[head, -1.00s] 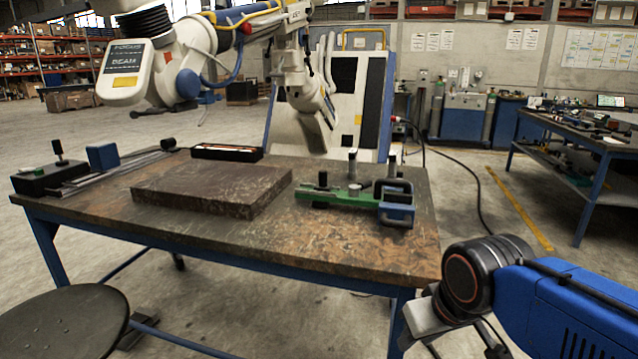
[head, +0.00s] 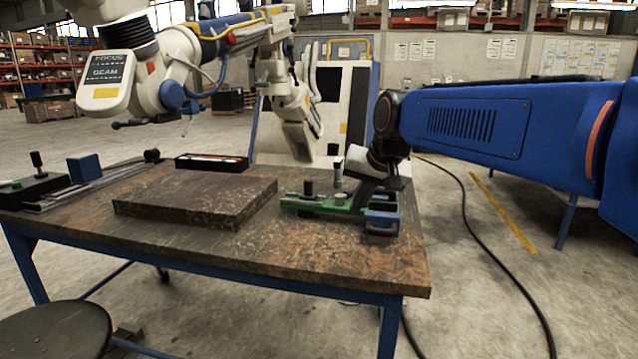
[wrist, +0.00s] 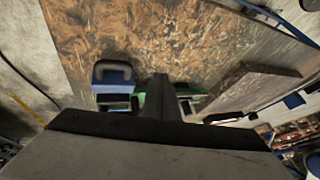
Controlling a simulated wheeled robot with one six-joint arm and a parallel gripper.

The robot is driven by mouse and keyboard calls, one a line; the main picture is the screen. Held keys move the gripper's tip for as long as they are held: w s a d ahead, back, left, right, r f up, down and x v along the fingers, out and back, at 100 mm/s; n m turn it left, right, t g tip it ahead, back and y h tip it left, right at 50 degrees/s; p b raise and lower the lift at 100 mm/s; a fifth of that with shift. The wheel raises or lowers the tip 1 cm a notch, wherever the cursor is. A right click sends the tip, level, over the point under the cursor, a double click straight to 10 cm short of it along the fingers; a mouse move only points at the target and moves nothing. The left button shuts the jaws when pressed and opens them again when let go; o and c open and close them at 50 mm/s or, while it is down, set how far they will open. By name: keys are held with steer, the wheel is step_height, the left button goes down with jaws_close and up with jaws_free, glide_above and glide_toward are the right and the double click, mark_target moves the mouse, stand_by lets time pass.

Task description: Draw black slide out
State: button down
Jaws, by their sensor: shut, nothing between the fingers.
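The green slide fixture (head: 325,206) lies near the right end of the work table. It carries a black knob (head: 308,188), an upright grey post (head: 338,175) and a blue block with a handle (head: 381,222) at its right end. I cannot tell which black part is the black slide. My gripper (head: 360,204) is shut and empty, with its tip over the right part of the fixture, close to the blue block. In the wrist view the shut fingers (wrist: 160,80) stand between the blue block (wrist: 112,76) and a dark part; contact is unclear. The fingers hide part of the green fixture.
A thick brown slab (head: 195,197) lies left of the fixture. A black tray (head: 211,162) sits behind it, and a railed unit with a blue block (head: 84,167) is at far left. The table's front right is clear.

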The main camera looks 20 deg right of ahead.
steer(key=w+r+m, duration=0.1)
steer(key=w+r, duration=0.2)
steer(key=w, duration=0.3)
steer(key=w+d+r+m, duration=0.1)
steer(key=w+r, duration=0.2)
steer(key=w, duration=0.4)
steer(key=shift+t, duration=0.4)
glide_toward(308, 191)
steer(key=w+d+f, duration=0.1)
steer(key=d+f, duration=0.1)
steer(key=f, duration=0.1)
steer(key=w+d+f, duration=0.1)
steer(key=shift+w+f, duration=0.25)
steer(key=shift+w, duration=0.1)
steer(key=shift+w+a, duration=0.45)
steer(key=shift+w+a, duration=0.5)
steer(key=shift+a, duration=0.35)
steer(key=shift+w+a, duration=0.5)
steer(key=shift+a, duration=0.35)
steer(key=shift+w+a, duration=0.5)
steer(key=shift+a, duration=0.4)
